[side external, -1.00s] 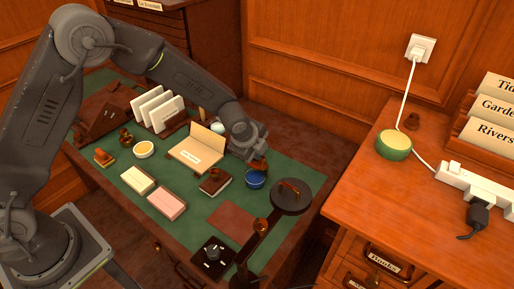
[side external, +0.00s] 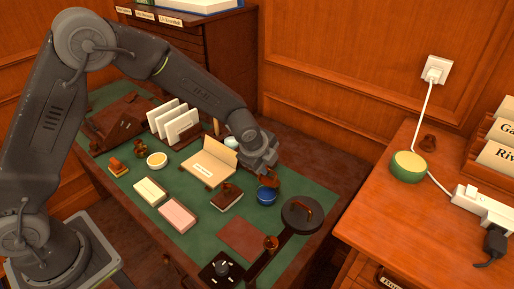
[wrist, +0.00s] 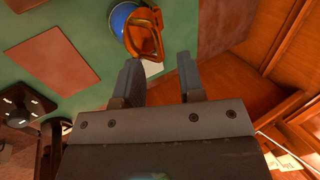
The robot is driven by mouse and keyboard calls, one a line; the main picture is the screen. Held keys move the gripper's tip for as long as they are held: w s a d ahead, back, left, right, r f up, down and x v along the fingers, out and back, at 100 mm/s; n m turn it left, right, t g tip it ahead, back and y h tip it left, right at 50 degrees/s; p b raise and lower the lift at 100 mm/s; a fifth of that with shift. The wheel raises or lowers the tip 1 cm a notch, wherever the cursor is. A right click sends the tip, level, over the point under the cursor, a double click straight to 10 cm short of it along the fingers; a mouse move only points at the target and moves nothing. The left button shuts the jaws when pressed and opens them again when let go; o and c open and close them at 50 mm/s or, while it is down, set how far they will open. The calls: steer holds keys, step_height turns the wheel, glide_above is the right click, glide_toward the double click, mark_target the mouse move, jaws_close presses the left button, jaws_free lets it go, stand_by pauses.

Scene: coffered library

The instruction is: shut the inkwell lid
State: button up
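The inkwell appears to be the round blue pot (side external: 267,196) on the green desk top, with a brown lid (side external: 269,179) standing raised at its far side. In the wrist view the blue pot (wrist: 122,14) is at the top edge and partly cut off. The orange-brown, loop-shaped lid (wrist: 157,37) shows beside it. My gripper (side external: 267,170) is over the far edge of the desk, close to the lid. In the wrist view my gripper (wrist: 160,65) is open, its two fingers apart and empty. The lid is just ahead of the left finger; contact is unclear.
A dark lamp head (side external: 302,214) stands near the pot at right. A dark block with a knob (side external: 226,196) and an open cream box (side external: 209,163) lie left of it. A brown-red mat (side external: 241,239) lies in front. A side desk (side external: 375,232) stands at right.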

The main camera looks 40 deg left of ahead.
steer(key=v, duration=1)
steer(key=shift+r, duration=0.15)
steer(key=shift+c, duration=0.2)
steer(key=shift+c, duration=0.8)
steer(key=shift+w+n, duration=0.45)
steer(key=shift+n, duration=0.15)
steer(key=shift+c, duration=0.7)
steer(key=w+n+g, duration=0.1)
steer(key=w+n, duration=0.1)
steer(key=n, duration=0.2)
steer(key=w+n+g, duration=0.1)
steer(key=w+n, duration=0.1)
steer(key=n, duration=0.2)
steer(key=w+r+n+g, duration=0.1)
steer(key=w+n, duration=0.2)
steer(key=n, duration=0.1)
steer(key=shift+w+r+n, duration=0.1)
steer(key=shift+n, duration=0.3)
jaws_close()
steer(key=n+g, duration=0.1)
steer(key=n, duration=0.3)
glide_above(271, 179)
steer(key=f, duration=1.1)
steer(key=shift+w+d+f, duration=0.15)
steer(key=shift+w+f, duration=0.15)
steer(key=shift+s+f, duration=0.35)
steer(key=shift+f, duration=0.1)
